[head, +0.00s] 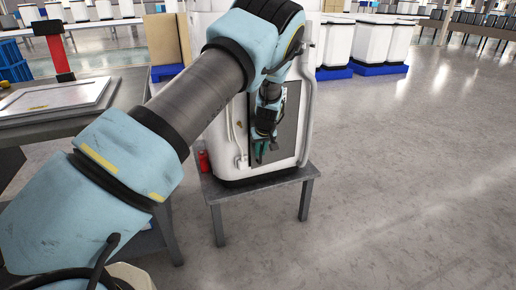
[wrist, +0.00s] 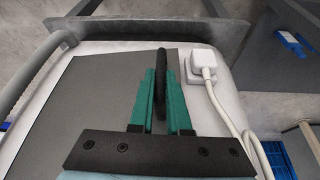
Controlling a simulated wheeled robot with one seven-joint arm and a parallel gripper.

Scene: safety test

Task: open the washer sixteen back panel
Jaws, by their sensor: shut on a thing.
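The washer (head: 222,148) is a white machine standing on a low grey stand (head: 262,183) in the head view. Its dark grey back panel (head: 290,122) faces me, partly hidden behind my arm. In the wrist view the panel (wrist: 85,95) lies flat against the white body, with no clear gap at its edges. My gripper (head: 265,150) is at the lower part of the panel. In the wrist view my gripper (wrist: 160,85) has its green fingers closed on both sides of a thin dark handle (wrist: 161,62) standing out from the panel.
A white plug and cable (wrist: 205,70) sit right beside the fingers. A grey hose (wrist: 35,85) runs along the washer's edge. A red can (head: 204,160) stands on the stand's left. A workbench (head: 60,127) is at left. Open floor (head: 410,180) lies right.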

